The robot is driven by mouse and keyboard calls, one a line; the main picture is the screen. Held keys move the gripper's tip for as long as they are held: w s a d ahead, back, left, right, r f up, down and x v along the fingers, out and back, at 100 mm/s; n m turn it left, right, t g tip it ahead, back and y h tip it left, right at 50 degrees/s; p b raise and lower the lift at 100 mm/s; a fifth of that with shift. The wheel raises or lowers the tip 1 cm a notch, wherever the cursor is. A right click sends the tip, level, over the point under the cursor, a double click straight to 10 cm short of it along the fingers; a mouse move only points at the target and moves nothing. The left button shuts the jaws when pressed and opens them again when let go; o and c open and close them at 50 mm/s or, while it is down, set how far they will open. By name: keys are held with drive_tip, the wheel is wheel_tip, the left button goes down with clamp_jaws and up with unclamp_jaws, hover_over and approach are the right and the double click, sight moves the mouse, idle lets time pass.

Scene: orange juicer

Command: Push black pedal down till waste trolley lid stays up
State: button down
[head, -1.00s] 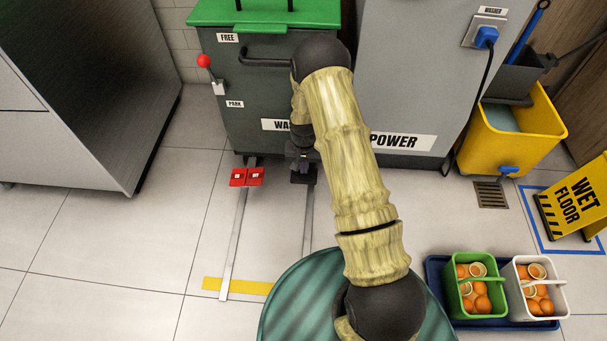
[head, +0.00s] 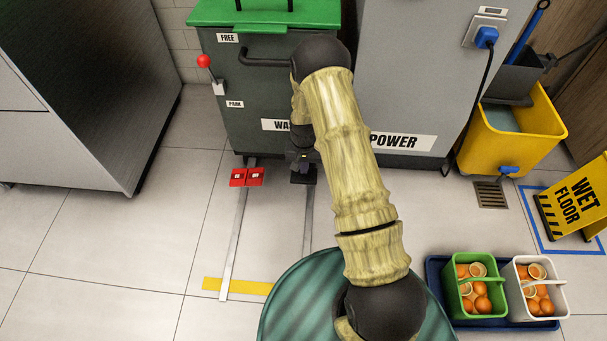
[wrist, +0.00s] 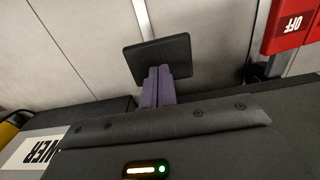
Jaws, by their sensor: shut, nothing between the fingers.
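The dark green waste trolley (head: 262,82) stands against the wall, and its bright green lid (head: 265,14) looks down on the body, its top cut off by the frame. The black pedal (head: 303,179) is low at the trolley's front, partly hidden by my wrist; it also shows in the wrist view (wrist: 155,54). My gripper (wrist: 160,72) is shut and empty, its purple fingers overlapping the near part of the pedal. I cannot tell whether they touch it. In the head view the fingertips are hidden.
Red pedals (head: 246,177) sit just left of the black one; one reads OFF in the wrist view (wrist: 288,24). A grey cabinet (head: 410,75) stands close on the right. A tray (head: 440,315) with fruit buckets is at front right. Floor at left is clear.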

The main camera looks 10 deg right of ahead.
drive_tip(key=shift+f, duration=0.2)
idle(0.5)
drive_tip(key=shift+f+b, duration=1.05)
drive_tip(key=shift+f, duration=1.15)
drive_tip(key=shift+r+p, duration=3.75)
drive_tip(key=shift+r, duration=0.35)
